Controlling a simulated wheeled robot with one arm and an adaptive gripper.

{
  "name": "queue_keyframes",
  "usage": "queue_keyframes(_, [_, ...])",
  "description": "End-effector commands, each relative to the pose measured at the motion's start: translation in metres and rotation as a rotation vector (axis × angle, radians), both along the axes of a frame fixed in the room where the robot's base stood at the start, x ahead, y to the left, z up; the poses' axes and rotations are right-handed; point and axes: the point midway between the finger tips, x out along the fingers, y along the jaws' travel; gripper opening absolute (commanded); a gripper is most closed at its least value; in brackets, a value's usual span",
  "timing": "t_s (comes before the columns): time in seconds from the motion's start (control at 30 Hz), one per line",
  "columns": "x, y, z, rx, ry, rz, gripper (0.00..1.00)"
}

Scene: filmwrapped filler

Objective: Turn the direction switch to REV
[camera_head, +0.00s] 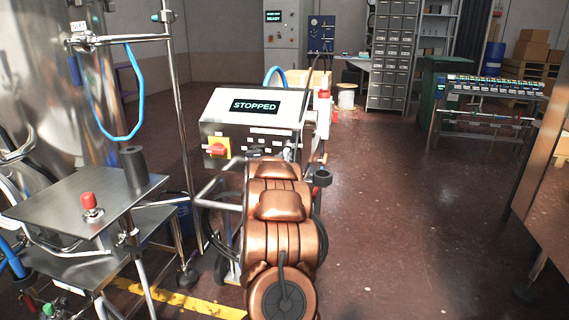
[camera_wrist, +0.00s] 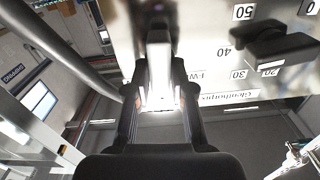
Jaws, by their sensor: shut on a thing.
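The control box (camera_head: 250,115) stands ahead of me, with a sloped pale panel and a display (camera_head: 255,105) reading STOPPED. My copper-coloured arm covers the lower right part of the panel in the head view. In the wrist view my gripper (camera_wrist: 160,78) is at the panel, its two dark fingers shut on a pale grey lever-like piece, apparently the direction switch (camera_wrist: 158,40). A partly covered label ending in W is just right of the fingers. Which way the switch points cannot be told. No REV label is readable.
A black speed knob (camera_wrist: 278,45) with a numbered scale is close right of the fingers in the wrist view. A red-and-yellow switch (camera_head: 217,148) is on the box's left. A steel table (camera_head: 75,200) with a red button stands left.

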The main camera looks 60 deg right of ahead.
Motion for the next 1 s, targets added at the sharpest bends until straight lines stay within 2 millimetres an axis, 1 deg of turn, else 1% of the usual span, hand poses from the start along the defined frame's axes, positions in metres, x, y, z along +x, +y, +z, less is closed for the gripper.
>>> queue_keyframes(0.03, [0.0031,0.0029,-0.0083,0.023,-0.037,0.006,0.00])
queue_keyframes(0.5, [0.0009,0.0017,-0.0059,0.166,-0.433,0.006,0.00])
queue_keyframes(0.7, [0.0003,0.0014,-0.0076,0.215,-0.549,0.004,0.00])
queue_keyframes(1.0, [-0.0001,0.0010,-0.0061,0.248,-0.642,0.004,0.00])
